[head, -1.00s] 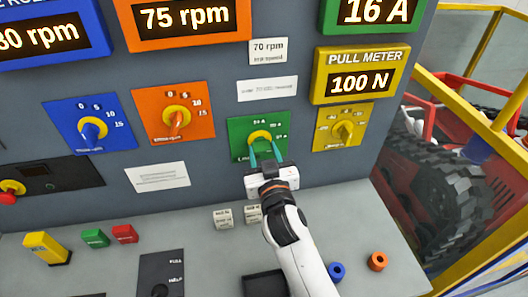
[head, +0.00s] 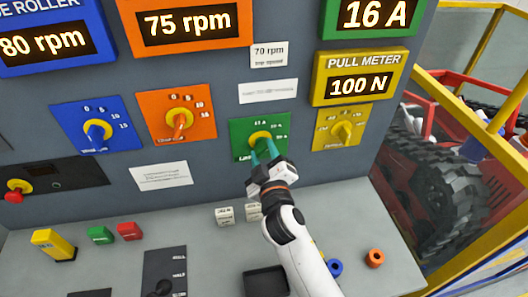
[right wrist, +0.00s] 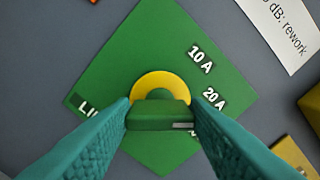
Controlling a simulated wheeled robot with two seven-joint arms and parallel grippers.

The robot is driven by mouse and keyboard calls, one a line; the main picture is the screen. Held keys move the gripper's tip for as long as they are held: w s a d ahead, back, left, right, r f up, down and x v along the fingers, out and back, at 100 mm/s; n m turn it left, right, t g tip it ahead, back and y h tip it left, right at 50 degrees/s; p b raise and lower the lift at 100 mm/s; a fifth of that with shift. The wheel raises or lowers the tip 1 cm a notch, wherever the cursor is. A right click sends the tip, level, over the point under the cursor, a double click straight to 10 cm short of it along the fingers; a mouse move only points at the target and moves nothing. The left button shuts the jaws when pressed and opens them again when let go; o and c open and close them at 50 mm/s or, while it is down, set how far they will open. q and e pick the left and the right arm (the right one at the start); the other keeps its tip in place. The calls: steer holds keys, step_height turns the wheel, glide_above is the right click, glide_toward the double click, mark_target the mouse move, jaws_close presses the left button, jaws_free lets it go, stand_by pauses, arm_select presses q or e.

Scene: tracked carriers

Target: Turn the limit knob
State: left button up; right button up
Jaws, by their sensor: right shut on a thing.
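The limit knob is a green bar on a yellow ring (head: 259,136), set on a green plate (head: 240,127) in the panel. In the right wrist view the green knob (right wrist: 158,116) sits between the two teal fingers, with a white mark near its right end. My right gripper (head: 263,152) is shut on the knob, one finger on each side. The plate (right wrist: 150,50) looks turned like a diamond there. The labels 10 A and 20 A are readable; a lower label is partly hidden by a finger. My left gripper is not in view.
A blue knob (head: 97,131), an orange-plate knob (head: 180,121) and a yellow knob (head: 343,131) flank the limit knob. A red stop button (head: 14,196) is at far left. The ledge below holds small blocks and rings.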

stand_by(0.3)
steer(key=o, duration=1)
steer(key=s+b, duration=0.1)
steer(key=s, duration=0.3)
steer(key=s+d+b, duration=0.1)
steer(key=s, duration=0.3)
steer(key=s+d+b, duration=0.1)
steer(key=s, duration=0.2)
steer(key=shift+s+d, duration=0.15)
steer(key=shift+s, duration=0.25)
